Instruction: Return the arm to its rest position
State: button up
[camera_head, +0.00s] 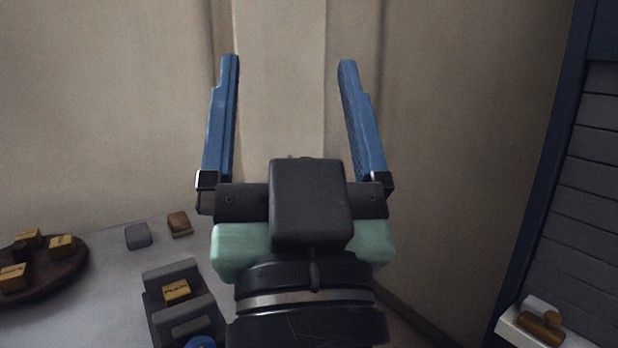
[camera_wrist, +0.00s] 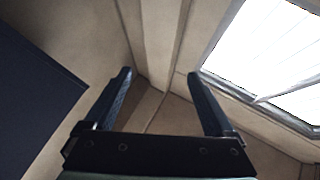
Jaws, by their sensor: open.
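My gripper (camera_head: 288,68) is raised in the middle of the head view, with its two blue fingers pointing up and spread wide apart. Nothing is between the fingers. The plain beige wall (camera_head: 150,100) is behind them. In the wrist view my gripper (camera_wrist: 158,80) is also open and empty, pointing up toward a wall corner and the ceiling. The wrist and part of the forearm show at the bottom of the head view; the rest of my arm is out of sight.
A pale table (camera_head: 115,280) at lower left holds a dark round tray (camera_head: 70,275) with yellow blocks, a grey holder (camera_head: 170,272) with a yellow block, and two small blocks. A blue-framed slatted panel (camera_head: 590,180) stands at right. A bright window (camera_wrist: 270,50) shows in the wrist view.

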jog(key=s+d+r+t+h+p, duration=0.1)
jog(key=s+r+t+h+p, duration=0.1)
jog(key=r+p, duration=2.3)
notch_tip(320, 180, up, 6)
jog(key=shift+s+f+h, duration=0.25)
jog(key=shift+s+h, duration=0.05)
jog(key=shift+s, duration=0.3)
